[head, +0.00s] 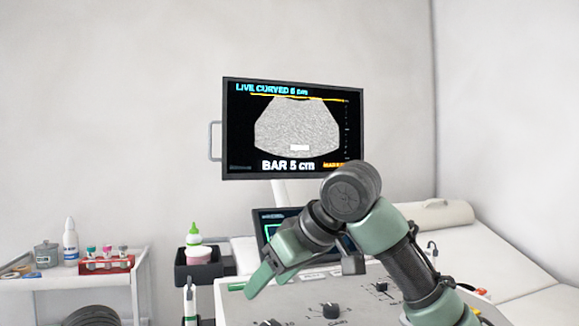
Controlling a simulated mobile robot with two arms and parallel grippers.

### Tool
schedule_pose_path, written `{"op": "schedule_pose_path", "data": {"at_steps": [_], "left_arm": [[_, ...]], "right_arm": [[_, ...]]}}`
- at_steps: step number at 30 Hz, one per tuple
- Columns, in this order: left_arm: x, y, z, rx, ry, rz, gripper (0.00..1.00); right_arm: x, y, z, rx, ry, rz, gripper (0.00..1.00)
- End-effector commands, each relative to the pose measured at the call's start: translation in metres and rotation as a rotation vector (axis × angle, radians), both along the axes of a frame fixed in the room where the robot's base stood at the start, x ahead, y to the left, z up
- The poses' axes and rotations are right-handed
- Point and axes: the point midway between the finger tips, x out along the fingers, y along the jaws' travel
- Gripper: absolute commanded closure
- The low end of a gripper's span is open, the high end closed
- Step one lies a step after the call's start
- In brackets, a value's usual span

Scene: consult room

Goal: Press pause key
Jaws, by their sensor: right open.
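The grey ultrasound console panel (372,311) fills the lower middle of the head view, with dark knobs and a slider on it. I cannot make out the pause key; part of the panel is behind my right arm or below the frame. My right gripper (266,284) is open and empty, its green fingers pointing down and left over the panel's back left part. I cannot tell whether it touches the panel. The monitor (293,128) above reads "LIVE CURVED 5 cm" and "BAR 5 cm" with a grey fan-shaped image. My left gripper is out of view.
A small tilted screen (268,217) stands behind my right gripper. A black holder (187,272) with a green-tipped bottle (194,234) is left of the console. A white cart (75,286) with bottles and a red rack (106,265) stands at left. An exam bed (500,262) is at right.

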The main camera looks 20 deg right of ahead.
Motion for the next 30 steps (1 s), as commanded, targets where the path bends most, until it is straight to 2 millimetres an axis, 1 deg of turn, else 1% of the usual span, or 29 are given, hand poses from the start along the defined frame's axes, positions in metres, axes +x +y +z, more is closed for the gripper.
{"op": "schedule_pose_path", "data": {"at_steps": [8, 9, 11, 12, 15, 19, 22, 27, 30], "left_arm": [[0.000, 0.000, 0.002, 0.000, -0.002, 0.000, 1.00], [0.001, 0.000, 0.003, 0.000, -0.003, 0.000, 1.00], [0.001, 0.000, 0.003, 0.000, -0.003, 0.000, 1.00], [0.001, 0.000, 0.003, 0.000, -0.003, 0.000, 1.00], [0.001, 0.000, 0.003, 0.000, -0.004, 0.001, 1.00], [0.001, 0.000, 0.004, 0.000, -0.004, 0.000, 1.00], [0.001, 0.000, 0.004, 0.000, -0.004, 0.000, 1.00], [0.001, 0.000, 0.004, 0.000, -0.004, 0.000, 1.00], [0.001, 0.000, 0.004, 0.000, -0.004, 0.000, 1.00]], "right_arm": [[0.000, 0.000, 0.001, 0.000, 0.000, 0.000, 0.42], [0.000, 0.000, 0.001, 0.000, 0.000, 0.000, 0.48], [-0.001, 0.000, 0.002, -0.003, 0.001, 0.001, 0.64], [-0.002, 0.001, 0.002, -0.008, 0.002, 0.004, 0.75], [-0.009, 0.003, 0.007, -0.041, 0.014, 0.022, 1.00], [-0.030, 0.005, 0.011, -0.122, 0.064, 0.055, 1.00], [-0.050, 0.000, 0.012, -0.186, 0.133, 0.066, 1.00], [-0.081, -0.023, 0.011, -0.248, 0.268, 0.043, 1.00], [-0.097, -0.035, 0.010, -0.258, 0.339, 0.022, 1.00]]}}
